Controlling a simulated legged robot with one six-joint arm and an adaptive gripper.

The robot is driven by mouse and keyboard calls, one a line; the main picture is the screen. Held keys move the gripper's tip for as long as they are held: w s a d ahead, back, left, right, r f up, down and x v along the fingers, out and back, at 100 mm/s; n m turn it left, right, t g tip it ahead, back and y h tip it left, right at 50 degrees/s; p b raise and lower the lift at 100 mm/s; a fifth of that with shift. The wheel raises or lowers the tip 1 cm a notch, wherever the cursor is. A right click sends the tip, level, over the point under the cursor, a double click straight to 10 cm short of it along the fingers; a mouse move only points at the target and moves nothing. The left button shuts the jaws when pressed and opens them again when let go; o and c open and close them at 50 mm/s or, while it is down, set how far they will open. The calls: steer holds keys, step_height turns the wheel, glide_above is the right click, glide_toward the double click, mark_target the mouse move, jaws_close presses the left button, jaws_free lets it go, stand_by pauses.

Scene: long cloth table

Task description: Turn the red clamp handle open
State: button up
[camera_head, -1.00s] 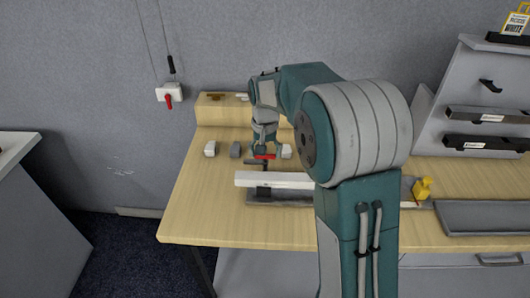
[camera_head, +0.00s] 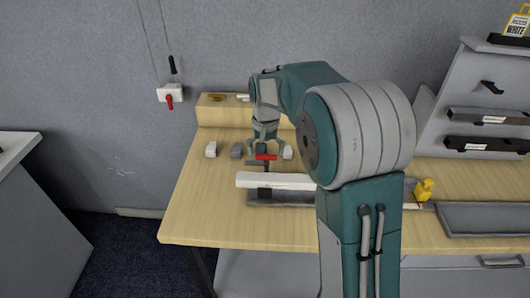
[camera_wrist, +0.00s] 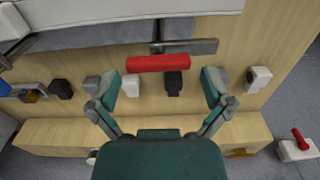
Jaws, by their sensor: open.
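The red clamp handle (camera_head: 266,157) is a short bar lying crosswise at the clamp behind the long white bar (camera_head: 275,181). It also shows in the wrist view (camera_wrist: 158,63), above a dark metal clamp arm (camera_wrist: 175,46). My gripper (camera_head: 264,149) is just behind the handle, pointing down. In the wrist view my gripper (camera_wrist: 162,84) is open, its two fingers spread wide, one near each end of the handle. The handle appears apart from both fingers, with nothing held. The height gap is hard to judge.
Small white and grey blocks (camera_head: 211,149) stand in a row near the handle. A wall switch with a red knob (camera_head: 170,101) hangs at the back left. A yellow object (camera_head: 423,189) and a grey tray (camera_head: 484,217) are at the right.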

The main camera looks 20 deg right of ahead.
step_height(320, 180, up, 11)
steer(key=shift+r, duration=0.15)
stand_by(0.4)
